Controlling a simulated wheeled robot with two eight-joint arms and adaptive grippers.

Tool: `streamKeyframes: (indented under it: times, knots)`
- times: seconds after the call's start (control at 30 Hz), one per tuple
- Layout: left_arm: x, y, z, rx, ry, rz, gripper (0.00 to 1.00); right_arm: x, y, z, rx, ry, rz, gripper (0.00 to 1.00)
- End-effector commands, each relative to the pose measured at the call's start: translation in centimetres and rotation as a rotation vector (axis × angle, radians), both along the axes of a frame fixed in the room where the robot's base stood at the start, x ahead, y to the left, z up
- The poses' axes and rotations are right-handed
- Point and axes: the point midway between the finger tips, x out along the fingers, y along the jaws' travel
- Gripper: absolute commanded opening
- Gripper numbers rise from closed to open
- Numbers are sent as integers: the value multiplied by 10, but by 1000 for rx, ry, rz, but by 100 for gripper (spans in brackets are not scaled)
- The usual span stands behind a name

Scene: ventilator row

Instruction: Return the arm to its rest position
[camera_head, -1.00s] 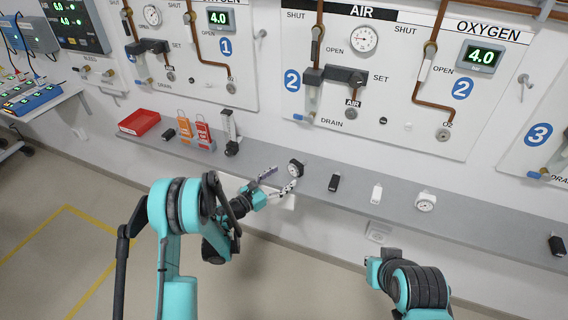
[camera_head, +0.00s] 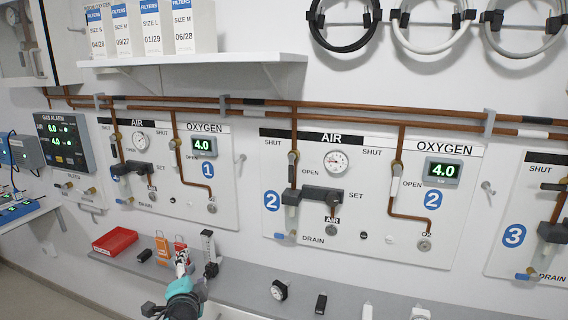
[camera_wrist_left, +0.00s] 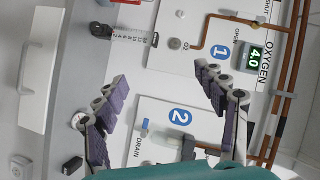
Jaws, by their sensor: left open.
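My left gripper (camera_head: 182,262) shows at the bottom of the head view, raised in front of the grey ledge, overlapping the orange and red tags there. In the left wrist view its two purple-padded fingers (camera_wrist_left: 160,75) are spread wide with nothing between them. The wall panels with the blue 1 and 2 labels show beyond the fingers. Only the teal and black end of my left arm is in the head view; the rest is below the picture. My right gripper is not in view.
The grey ledge (camera_head: 240,292) holds a red tray (camera_head: 115,241), orange tag (camera_head: 162,247), flowmeter (camera_head: 208,247), round black gauge (camera_head: 279,290) and small black block (camera_head: 321,303). Copper pipes and a white shelf (camera_head: 190,60) with filter boxes are above.

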Motion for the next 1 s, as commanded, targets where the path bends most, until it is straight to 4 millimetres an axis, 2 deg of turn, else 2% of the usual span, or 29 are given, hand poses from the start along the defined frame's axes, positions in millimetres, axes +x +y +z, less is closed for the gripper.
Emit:
streamKeyframes:
  times: [0.03,0.13,0.3,0.4,0.5,0.63,1.0]
  knots:
    - [-25,1,-7,-120,46,48,71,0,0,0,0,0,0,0]
    - [-76,-1,-32,-385,151,158,71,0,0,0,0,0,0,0]
    - [-166,-23,-80,-775,337,342,71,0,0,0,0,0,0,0]
    - [-207,-39,-102,-937,428,427,71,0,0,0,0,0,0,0]
    - [-235,-51,-116,-1036,493,486,71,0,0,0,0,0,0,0]
    - [-250,-59,-123,-1090,531,520,71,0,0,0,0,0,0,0]
    - [-250,-59,-123,-1090,531,520,71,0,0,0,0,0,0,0]
